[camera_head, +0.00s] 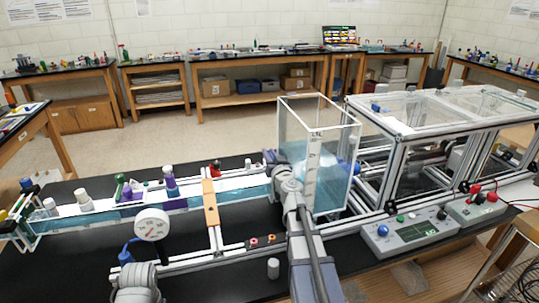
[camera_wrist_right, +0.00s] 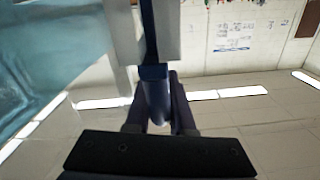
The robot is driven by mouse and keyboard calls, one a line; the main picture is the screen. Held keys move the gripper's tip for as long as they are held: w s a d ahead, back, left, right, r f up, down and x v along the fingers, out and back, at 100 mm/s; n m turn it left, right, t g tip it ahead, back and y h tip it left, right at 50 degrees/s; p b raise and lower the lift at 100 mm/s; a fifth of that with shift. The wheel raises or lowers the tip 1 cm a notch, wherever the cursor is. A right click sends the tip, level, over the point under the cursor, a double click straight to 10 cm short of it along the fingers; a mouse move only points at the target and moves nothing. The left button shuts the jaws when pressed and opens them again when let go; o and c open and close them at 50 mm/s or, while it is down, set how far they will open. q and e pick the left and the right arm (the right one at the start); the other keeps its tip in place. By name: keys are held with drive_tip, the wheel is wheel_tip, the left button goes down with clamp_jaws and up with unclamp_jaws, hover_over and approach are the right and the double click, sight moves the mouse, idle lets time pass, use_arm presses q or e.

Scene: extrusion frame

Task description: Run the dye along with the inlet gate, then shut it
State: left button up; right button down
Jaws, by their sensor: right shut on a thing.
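The long clear flume (camera_head: 140,205) holds pale blue water and runs from the left to a tall clear tank (camera_head: 330,150), also with blue water. My right gripper (camera_head: 272,162) is at the tank's left side, where the flume meets it. In the right wrist view my right gripper (camera_wrist_right: 160,118) is shut on a dark blue handle (camera_wrist_right: 153,73). A pale plate stands behind the handle; I take this to be the inlet gate, but its opening is hidden. I cannot make out any dye.
A round dial gauge (camera_head: 152,224) stands in front of the flume. Small bottles (camera_head: 83,199) and coloured pieces line the flume. A grey control box (camera_head: 410,232) is at the right, with a metal extrusion frame (camera_head: 440,110) behind it. Some black bench top is bare.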

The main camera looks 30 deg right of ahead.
drive_tip(key=shift+a, duration=0.1)
wheel_tip(320, 180, up, 2)
drive_tip(key=shift+r+p, duration=0.15)
drive_tip(key=shift+p, duration=0.95)
drive_tip(key=c, duration=0.8)
unclamp_jaws()
drive_tip(key=shift+s, duration=0.1)
drive_tip(key=v, duration=0.7)
drive_tip(key=shift+s, duration=0.3)
